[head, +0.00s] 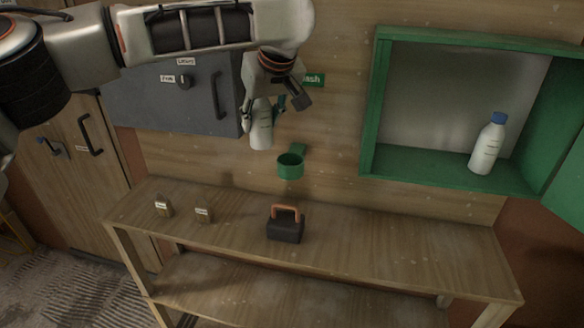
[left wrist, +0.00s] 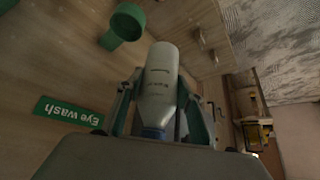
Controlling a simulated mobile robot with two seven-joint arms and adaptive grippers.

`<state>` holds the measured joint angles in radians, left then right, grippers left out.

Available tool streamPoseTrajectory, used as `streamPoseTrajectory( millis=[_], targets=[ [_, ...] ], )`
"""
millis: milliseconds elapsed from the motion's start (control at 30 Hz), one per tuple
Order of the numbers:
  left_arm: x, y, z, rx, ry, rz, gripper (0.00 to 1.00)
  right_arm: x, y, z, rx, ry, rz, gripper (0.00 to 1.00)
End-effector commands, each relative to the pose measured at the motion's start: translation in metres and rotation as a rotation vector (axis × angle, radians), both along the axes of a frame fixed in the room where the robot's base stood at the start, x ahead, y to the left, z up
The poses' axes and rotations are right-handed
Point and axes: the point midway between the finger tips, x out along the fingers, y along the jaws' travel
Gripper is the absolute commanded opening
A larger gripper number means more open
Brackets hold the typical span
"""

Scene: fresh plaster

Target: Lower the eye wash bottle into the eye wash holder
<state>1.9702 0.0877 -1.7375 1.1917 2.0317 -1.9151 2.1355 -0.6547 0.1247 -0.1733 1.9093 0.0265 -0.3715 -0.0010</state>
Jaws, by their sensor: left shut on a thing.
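My left gripper (head: 264,104) is shut on the white eye wash bottle (head: 261,130). The bottle hangs upright below the gripper, its base free in the air. The left wrist view shows the bottle (left wrist: 159,82) between the two fingers (left wrist: 158,112), with its blue cap end toward the palm. The green eye wash holder (head: 290,166), a round cup on a wall bracket, is lower and a little right of the bottle in the head view. The holder also shows in the left wrist view (left wrist: 128,22), apart from the bottle. My right gripper is not in view.
A second white bottle with a blue cap (head: 488,144) stands in the open green wall cabinet (head: 420,172). A dark box with an orange handle (head: 286,226) and two small labelled blocks stand on the wooden bench (head: 360,245). A grey cabinet (head: 150,95) is behind my arm. A green sign (left wrist: 68,111) is on the wall.

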Motion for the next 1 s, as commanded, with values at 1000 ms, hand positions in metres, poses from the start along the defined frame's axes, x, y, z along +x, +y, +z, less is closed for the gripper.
streamPoseTrajectory(
  millis=[1000],
  targets=[
    [0.058, -0.071, -0.034, 0.001, -0.001, -0.001, 0.07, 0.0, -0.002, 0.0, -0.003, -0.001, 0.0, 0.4]
  ],
)
